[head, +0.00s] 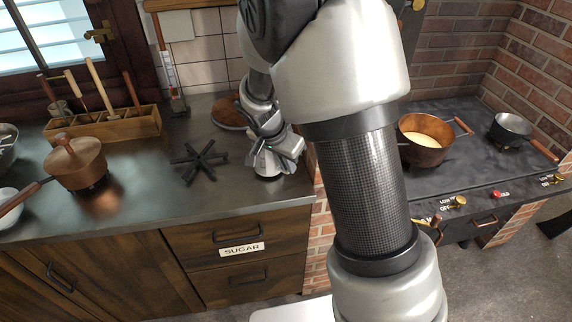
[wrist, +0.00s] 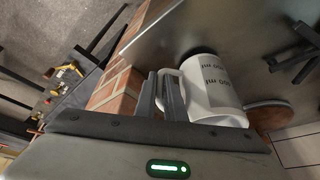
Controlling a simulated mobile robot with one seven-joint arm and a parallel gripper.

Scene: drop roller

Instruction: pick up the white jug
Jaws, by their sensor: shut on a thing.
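The white jug (wrist: 212,88) shows in the wrist view with dark volume markings on its side. Its handle is towards my gripper (wrist: 163,97). The two dark fingers are shut on the handle, one on each side of it. In the head view my gripper (head: 272,160) is low over the counter, left of the stove. There the jug is mostly hidden by my gripper and arm, and I cannot tell whether it touches the counter.
A black trivet (head: 200,159) lies on the counter (head: 150,200) left of my gripper. A round wooden board (head: 228,115) is behind it. A copper pot (head: 75,162) stands at left, a wooden utensil box (head: 105,128) behind. Pans, including a copper one (head: 424,150), sit on the stove.

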